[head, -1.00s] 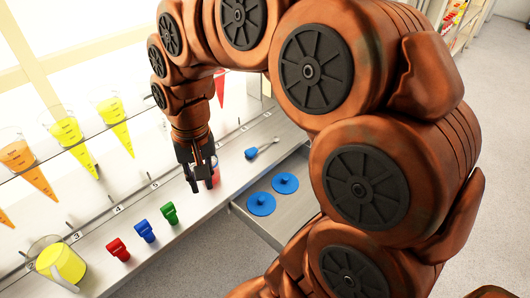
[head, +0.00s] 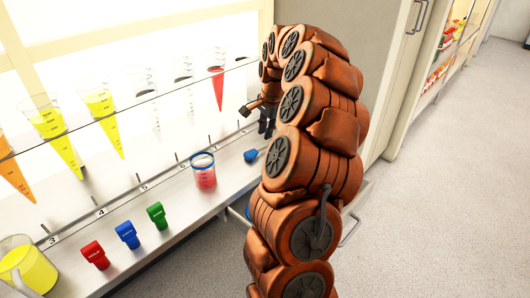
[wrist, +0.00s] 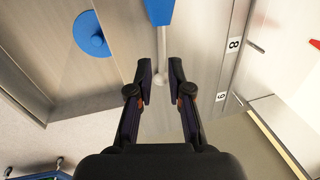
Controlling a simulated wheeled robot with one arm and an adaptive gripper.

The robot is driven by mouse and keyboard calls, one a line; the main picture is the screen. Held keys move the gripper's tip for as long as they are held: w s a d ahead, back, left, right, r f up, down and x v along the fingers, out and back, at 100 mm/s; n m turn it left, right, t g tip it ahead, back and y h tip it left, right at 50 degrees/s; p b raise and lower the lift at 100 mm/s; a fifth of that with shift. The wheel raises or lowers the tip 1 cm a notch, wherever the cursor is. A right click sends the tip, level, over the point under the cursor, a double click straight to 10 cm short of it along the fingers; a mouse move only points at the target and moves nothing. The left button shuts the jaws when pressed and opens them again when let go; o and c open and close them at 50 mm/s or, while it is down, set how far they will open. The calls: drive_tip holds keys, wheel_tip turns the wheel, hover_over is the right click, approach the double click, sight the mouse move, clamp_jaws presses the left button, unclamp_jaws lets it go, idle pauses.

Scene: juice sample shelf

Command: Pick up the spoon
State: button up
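The spoon has a blue handle (wrist: 159,10) and a thin metal shaft ending in a small round bowl. In the head view its blue handle (head: 251,155) lies on the counter just left of my arm, which hides the rest. My gripper (wrist: 160,76) is open, its two dark fingers apart. In the wrist view the spoon's bowl and lower shaft show between the fingertips, with no visible contact; the height gap is unclear. In the head view my gripper (head: 267,122) is partly visible beyond the spoon.
A cup of red liquid (head: 204,172) stands on the counter left of the spoon. A round blue lid (wrist: 91,33) shows in the wrist view. Cone glasses hang above from a clear shelf.

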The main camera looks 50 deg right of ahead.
sight(262, 148)
drive_tip(key=shift+w+f, duration=0.3)
drive_tip(key=shift+f, duration=0.95)
drive_tip(key=shift+w+f, duration=0.25)
drive_tip(key=shift+f, duration=0.95)
drive_tip(key=shift+w+f, duration=0.3)
drive_tip(key=shift+f, duration=0.95)
drive_tip(key=shift+c, duration=0.3)
clamp_jaws()
